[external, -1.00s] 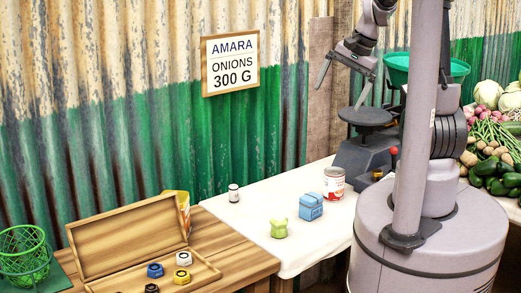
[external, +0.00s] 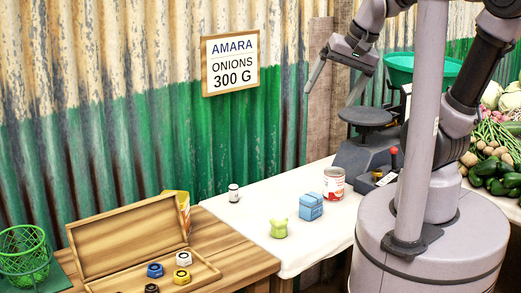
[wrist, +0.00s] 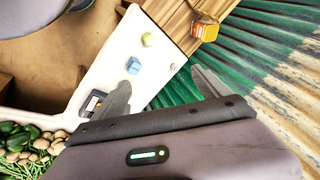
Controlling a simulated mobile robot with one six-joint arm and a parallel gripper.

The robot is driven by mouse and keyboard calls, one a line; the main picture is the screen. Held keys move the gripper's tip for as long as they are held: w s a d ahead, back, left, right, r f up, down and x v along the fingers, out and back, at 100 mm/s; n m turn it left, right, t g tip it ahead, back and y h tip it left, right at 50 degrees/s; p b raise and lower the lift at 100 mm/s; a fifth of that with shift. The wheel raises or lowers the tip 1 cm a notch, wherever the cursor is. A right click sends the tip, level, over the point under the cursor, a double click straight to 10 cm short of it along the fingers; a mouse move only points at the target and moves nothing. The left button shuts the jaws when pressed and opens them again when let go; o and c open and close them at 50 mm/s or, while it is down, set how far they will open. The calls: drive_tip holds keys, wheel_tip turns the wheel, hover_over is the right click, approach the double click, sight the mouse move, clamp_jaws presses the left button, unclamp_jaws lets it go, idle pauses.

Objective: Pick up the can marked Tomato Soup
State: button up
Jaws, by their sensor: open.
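A red and white can (external: 334,183) stands upright on the white cloth (external: 262,215), in front of the scale; its lettering is too small to read. I cannot make it out in the wrist view, where a finger of my gripper may hide it. My gripper (external: 330,97) is open and empty, high above the table near the corrugated wall, well above the can. In the wrist view, the fingers of my gripper (wrist: 162,77) are spread wide with nothing between them.
A blue block (external: 311,206) stands left of the can, with a green object (external: 278,228) nearer the front. A dark scale (external: 366,158) with a green pan (external: 424,68) is close behind the can. A small white jar (external: 233,193) stands farther left. An open wooden box (external: 125,238) holds several weights.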

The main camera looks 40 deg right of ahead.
drive_tip(key=w+d+m+g, duration=0.1)
drive_tip(key=w+d+m, duration=0.25)
drive_tip(key=w, duration=0.35)
drive_tip(key=m+g+h+p, duration=0.15)
drive_tip(key=m+g, duration=0.25)
drive_tip(key=m, duration=0.7)
hover_over(335, 171)
wheel_tip(335, 171, down, 23)
drive_tip(key=shift+n, duration=0.25)
wheel_tip(335, 171, down, 12)
drive_tip(key=b, duration=0.4)
drive_tip(key=shift+w+r, duration=0.1)
drive_tip(key=shift+r, duration=0.05)
wheel_tip(335, 171, down, 6)
drive_tip(key=b, duration=0.2)
drive_tip(key=shift+f+b, duration=0.2)
drive_tip(key=shift+b, duration=0.2)
drive_tip(key=shift+r, duration=0.15)
drive_tip(key=shift+c, duration=0.2)
drive_tip(key=c, duration=1.8)
